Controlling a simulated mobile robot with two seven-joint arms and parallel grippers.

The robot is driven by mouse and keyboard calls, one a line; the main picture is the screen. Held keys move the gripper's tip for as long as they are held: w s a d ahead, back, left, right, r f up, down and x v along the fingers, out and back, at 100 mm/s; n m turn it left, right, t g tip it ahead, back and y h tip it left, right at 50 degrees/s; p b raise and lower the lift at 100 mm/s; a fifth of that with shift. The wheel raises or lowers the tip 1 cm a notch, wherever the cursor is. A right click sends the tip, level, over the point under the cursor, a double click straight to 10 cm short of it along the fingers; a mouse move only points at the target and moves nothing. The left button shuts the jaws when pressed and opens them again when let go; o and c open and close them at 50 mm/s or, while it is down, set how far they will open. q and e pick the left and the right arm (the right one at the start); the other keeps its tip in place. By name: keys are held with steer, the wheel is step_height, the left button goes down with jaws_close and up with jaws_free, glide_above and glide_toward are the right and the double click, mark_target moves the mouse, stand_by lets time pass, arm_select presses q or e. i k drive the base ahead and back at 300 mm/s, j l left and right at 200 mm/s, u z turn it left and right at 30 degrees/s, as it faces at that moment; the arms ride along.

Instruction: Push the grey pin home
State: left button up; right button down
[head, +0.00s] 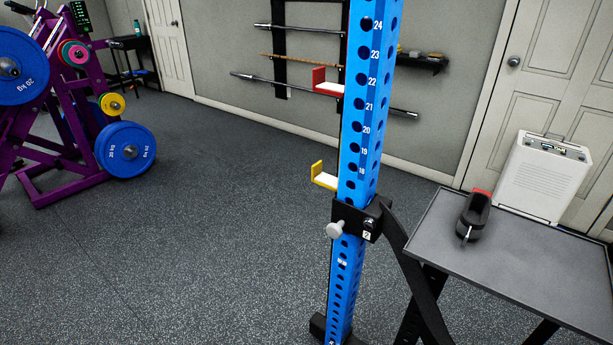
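The grey pin (336,229) shows as a round, pale grey knob at the left of a black bracket (371,219) in the head view. The bracket wraps around a blue numbered upright (370,110) below the number 18 hole. The knob stands out from the bracket; the pin's shaft is mostly hidden, so I cannot tell how deep it sits. Neither of my grippers is in view.
A yellow hook (323,178) and a red hook (325,84) jut left from the upright. A grey-topped table (530,260) at right holds a white box (543,178) and a black holder (472,217). The floor (220,220) left of the upright is clear.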

mark_target(335, 231)
steer(key=i+j+z, duration=0.35)
steer(key=j, duration=0.35)
steer(key=i+j+z, duration=0.35)
steer(key=j, duration=0.4)
steer(key=i+j+z, duration=0.15)
steer(key=j, duration=0.3)
steer(key=i+j+z, duration=0.2)
steer(key=j, duration=0.25)
steer(key=j+z, duration=0.15)
steer(key=j, duration=0.25)
steer(key=i, duration=0.05)
